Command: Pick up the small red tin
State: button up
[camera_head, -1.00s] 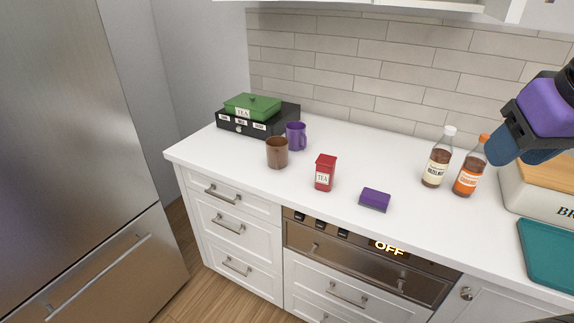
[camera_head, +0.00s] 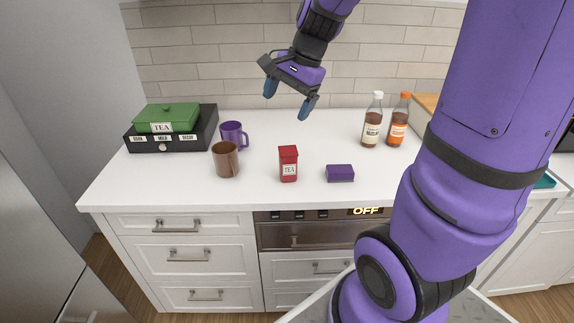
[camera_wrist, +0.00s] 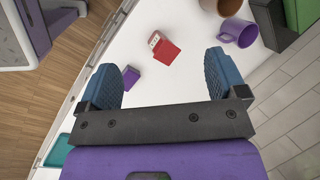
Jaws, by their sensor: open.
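The small red tin (camera_head: 288,164) stands upright on the white counter, with a white TEA label on its front. It also shows from above in the wrist view (camera_wrist: 167,51), just beyond and between my fingertips. My gripper (camera_head: 288,101) is open and empty, raised above and behind the tin in the head view. Its two blue fingers (camera_wrist: 165,72) are wide apart in the wrist view and apart from the tin.
A brown cup (camera_head: 226,160) and a purple mug (camera_head: 233,135) stand left of the tin. A purple sponge-like block (camera_head: 340,173) lies to its right. A black box (camera_head: 172,140) bears a green TEA tin (camera_head: 167,118). Two syrup bottles (camera_head: 372,122) stand at back right.

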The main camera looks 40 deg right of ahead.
aim_at(289, 150)
jog(key=w+d+f+m, duration=0.7)
jog(key=d+f+m, duration=0.25)
jog(key=f, duration=0.35)
jog(key=shift+m+y, duration=0.25)
jog(key=shift+y, duration=0.15)
jog(key=x, duration=1.1)
jog(key=shift+s+d, duration=0.1)
jog(key=shift+s, duration=0.05)
jog(key=c, duration=1.1)
jog(key=shift+r, duration=0.1)
